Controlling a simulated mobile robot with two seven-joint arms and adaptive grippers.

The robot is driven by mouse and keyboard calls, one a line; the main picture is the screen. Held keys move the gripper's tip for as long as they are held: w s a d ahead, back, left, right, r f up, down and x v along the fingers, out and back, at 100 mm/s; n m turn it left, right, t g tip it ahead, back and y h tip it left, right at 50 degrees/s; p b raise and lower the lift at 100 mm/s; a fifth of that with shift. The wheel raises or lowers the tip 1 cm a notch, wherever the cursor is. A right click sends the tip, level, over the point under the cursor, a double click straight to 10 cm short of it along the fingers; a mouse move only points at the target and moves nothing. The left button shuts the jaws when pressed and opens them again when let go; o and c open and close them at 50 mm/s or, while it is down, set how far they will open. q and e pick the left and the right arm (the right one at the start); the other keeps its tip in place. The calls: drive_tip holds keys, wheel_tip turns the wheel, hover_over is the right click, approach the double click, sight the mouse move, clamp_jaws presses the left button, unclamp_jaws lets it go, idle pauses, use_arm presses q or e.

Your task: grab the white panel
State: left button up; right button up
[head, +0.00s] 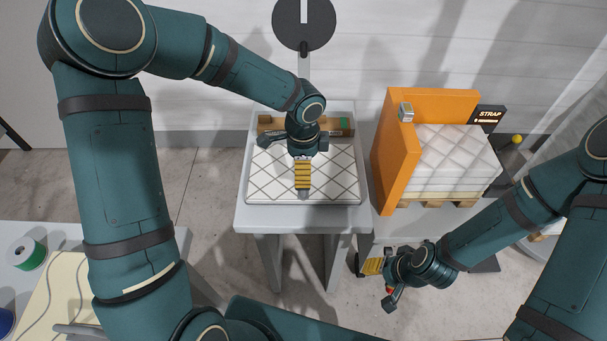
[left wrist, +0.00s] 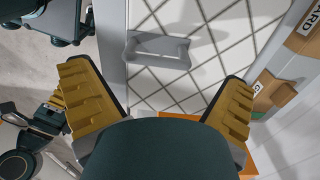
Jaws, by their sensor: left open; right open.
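The white panel (head: 335,183) has grey diamond lines and lies flat in a shallow grey tray on a table. In the left wrist view the panel (left wrist: 205,25) fills the upper middle, with a grey handle-like bar (left wrist: 158,52) on it. My left gripper (head: 303,188) is above the panel, its fingers spread wide in the left wrist view (left wrist: 160,78) on either side of the bar, with nothing between them. In the head view it hides the bar. My right gripper (head: 379,280) is open and empty, low and right of the table.
A cardboard piece (head: 273,126) lies behind the panel. Right of the table, an orange guard (head: 396,160) stands beside stacked white quilted pads (head: 455,160) on a pallet, near a STRAP sign (head: 489,116). A green-and-white spool (head: 27,254) sits on another table at left.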

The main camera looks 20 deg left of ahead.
use_arm(q)
wheel_tip(320, 180, down, 5)
drive_tip(key=shift+s+f+b, duration=0.1)
drive_tip(key=shift+f+b, duration=0.1)
drive_tip(key=shift+b, duration=0.55)
drive_tip(key=c, duration=1.2)
